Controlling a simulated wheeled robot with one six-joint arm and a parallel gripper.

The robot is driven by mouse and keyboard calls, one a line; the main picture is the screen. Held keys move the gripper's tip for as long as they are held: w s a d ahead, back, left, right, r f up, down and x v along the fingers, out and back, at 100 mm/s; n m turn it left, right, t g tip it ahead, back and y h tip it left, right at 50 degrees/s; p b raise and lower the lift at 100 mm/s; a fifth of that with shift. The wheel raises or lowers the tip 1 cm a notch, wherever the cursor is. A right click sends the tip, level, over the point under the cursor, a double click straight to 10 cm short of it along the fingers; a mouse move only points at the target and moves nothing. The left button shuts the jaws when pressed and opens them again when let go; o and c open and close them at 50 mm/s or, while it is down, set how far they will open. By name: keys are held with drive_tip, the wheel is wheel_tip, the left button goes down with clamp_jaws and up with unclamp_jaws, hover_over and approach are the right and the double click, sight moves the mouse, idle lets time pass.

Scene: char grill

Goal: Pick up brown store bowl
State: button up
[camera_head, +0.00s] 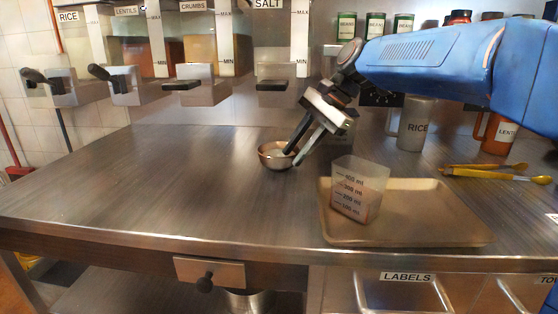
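The brown store bowl (270,158) is a small, copper-brown round bowl standing upright on the steel counter, near the middle of the view. My gripper (294,157) reaches down from the upper right, tilted, with its fingertips at the bowl's right rim. A dark finger shows over the bowl's inside and a silver finger at its right outer side. The fingers look a little apart, with the rim seemingly between them. Whether they press on the rim cannot be told. The fingers hide the bowl's right edge.
A measuring cup (358,190) stands on a tan tray (450,228) at the right. Dispensers (195,85) hang along the back. The counter's left side is clear.

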clamp_jaws()
idle(0.3)
